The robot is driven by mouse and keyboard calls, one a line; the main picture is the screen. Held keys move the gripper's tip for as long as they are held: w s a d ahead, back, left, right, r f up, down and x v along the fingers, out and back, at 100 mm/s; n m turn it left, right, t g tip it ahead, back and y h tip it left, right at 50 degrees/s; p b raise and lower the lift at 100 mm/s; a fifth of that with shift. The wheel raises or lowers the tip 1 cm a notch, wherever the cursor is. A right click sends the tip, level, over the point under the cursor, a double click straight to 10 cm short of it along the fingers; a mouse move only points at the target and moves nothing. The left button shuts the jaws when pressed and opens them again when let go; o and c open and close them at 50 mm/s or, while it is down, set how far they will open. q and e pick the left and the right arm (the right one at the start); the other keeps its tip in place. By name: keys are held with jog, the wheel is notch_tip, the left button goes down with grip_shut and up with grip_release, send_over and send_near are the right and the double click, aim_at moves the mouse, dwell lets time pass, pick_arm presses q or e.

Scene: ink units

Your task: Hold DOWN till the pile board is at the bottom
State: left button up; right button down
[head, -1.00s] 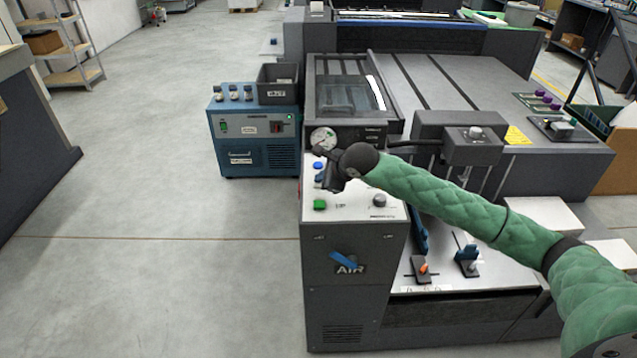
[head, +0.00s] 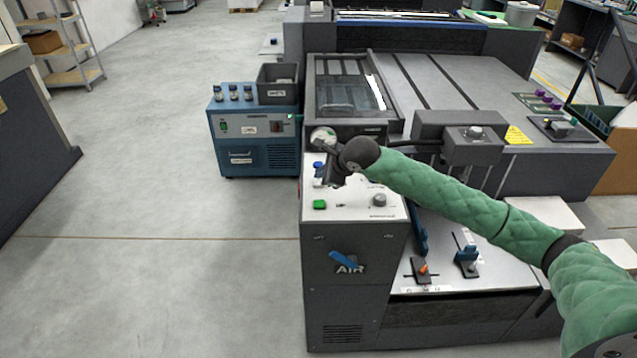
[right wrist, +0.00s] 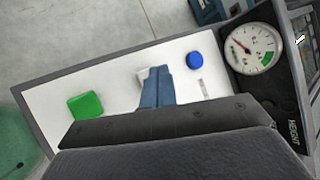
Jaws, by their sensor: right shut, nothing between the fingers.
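The white control panel (head: 362,205) tops a dark cabinet in the head view. In the right wrist view it carries a blue button (right wrist: 195,60), a green button (right wrist: 85,105) and, between them, a pale button (right wrist: 146,73) partly hidden by my fingers. My right gripper (right wrist: 155,87) is shut and empty, its fingertips over or on that pale button; I cannot tell whether it is pressed. The HEIGHT gauge (right wrist: 250,48) has its red needle pointing up and left, away from the green zone at lower right. I cannot make out the pile board. My left gripper is not in view.
A grey knob (head: 379,200) stands on the panel right of the green button. A blue AIR lever (head: 344,260) is on the cabinet front. A blue unit (head: 255,135) stands to the left. Small orange and blue levers sit low at right. The floor at left is clear.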

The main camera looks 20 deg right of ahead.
jog(key=shift+r, duration=0.1)
jog(key=shift+r, duration=2.5)
jog(key=shift+a, duration=0.1)
